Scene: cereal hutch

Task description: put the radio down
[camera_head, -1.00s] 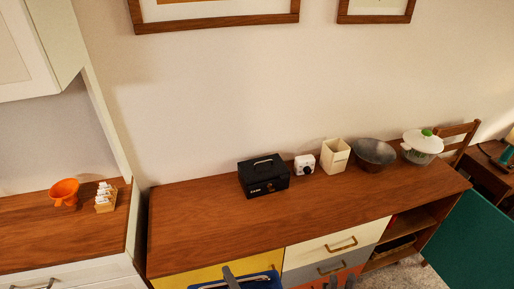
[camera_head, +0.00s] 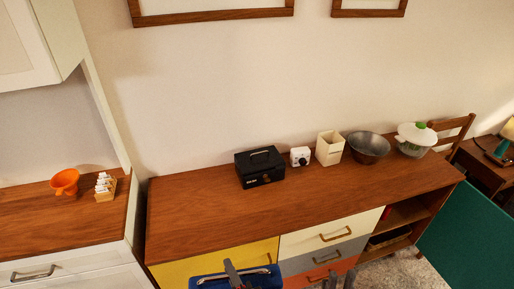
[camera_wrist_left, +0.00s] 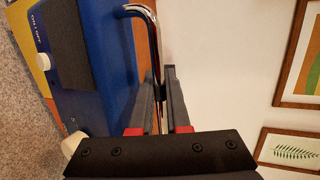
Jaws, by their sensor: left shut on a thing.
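The radio is blue with a chrome carry handle (camera_wrist_left: 152,45). Its body (camera_wrist_left: 112,75) fills much of the left side of the left wrist view, with white knobs and an "ON/OFF" mark. In the head view the top of the radio (camera_head: 207,284) shows at the bottom edge; the rest is cut off. My left gripper (camera_head: 232,268) is shut on the radio's handle; its fingers (camera_wrist_left: 161,100) close around the bar in the wrist view. The radio is in front of the sideboard's yellow drawer. My right gripper (camera_head: 340,282) shows only its fingertips, apart and empty, at the bottom edge.
The wooden sideboard top (camera_head: 210,215) is clear at its left and front.

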